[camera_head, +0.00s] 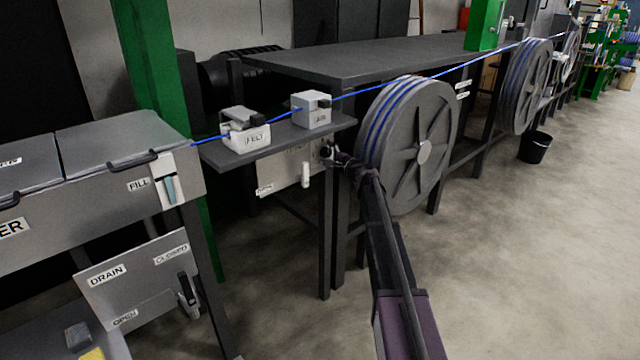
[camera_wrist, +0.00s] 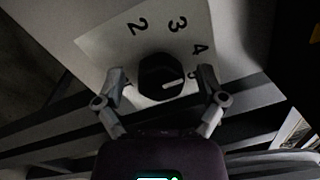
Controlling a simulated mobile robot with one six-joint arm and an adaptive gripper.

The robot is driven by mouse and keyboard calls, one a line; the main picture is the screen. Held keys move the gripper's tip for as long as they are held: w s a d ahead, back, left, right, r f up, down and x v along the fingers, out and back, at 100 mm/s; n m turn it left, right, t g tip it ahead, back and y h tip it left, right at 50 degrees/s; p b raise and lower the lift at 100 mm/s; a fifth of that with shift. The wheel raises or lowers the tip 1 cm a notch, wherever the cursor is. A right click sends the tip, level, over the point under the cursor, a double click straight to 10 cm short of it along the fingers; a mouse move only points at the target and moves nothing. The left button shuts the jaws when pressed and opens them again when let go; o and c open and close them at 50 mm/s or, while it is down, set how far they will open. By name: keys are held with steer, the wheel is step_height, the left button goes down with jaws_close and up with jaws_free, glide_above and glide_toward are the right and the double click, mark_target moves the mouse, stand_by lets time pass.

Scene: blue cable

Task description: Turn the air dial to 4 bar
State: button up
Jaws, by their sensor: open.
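The air dial (camera_wrist: 160,72) is a round black knob with a white pointer line, on a pale numbered plate (camera_wrist: 98,45) in the wrist view. I read 2, 3 and 4 around it. The pointer aims right, below the 4, toward a numeral partly hidden by my right finger. My gripper (camera_wrist: 161,78) is open, with one finger on each side of the knob. I see a gap at the left finger; contact on the right is unclear. In the head view my gripper (camera_head: 328,152) is under the small shelf, and the dial cannot be made out.
The shelf (camera_head: 220,156) above my gripper carries a FELT block (camera_head: 247,138) and an AIR block (camera_head: 311,112), with the blue cable (camera_head: 350,94) running over them. A large spoked wheel (camera_head: 424,152) stands close to the right of my arm. Open floor (camera_head: 540,260) lies farther right.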

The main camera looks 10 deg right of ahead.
steer(key=n, duration=0.4)
steer(key=shift+n+y, duration=0.3)
steer(key=shift+n, duration=0.1)
steer(key=n, duration=0.4)
steer(key=shift+g, duration=0.3)
steer(key=n, duration=0.4)
steer(key=shift+f+g+p, duration=0.1)
steer(key=shift+g+p, duration=0.2)
steer(key=shift+p, duration=0.05)
steer(key=n, duration=0.4)
steer(key=v, duration=1.4)
steer(key=s+a+r+n+g+h+p, duration=0.1)
steer(key=s+a+r+g+p, duration=0.1)
steer(key=s+a+g+p, duration=0.3)
steer(key=s+a+r+g+h+p, duration=0.1)
steer(key=s+a+r+g+p, duration=0.2)
steer(key=s+a+p, duration=0.8)
steer(key=s+g+p, duration=0.1)
steer(key=p, duration=0.2)
steer(key=shift+a+r+n+g, duration=0.25)
steer(key=shift+a+n+g, duration=0.1)
steer(key=shift+n+g, duration=0.05)
steer(key=shift+s, duration=0.1)
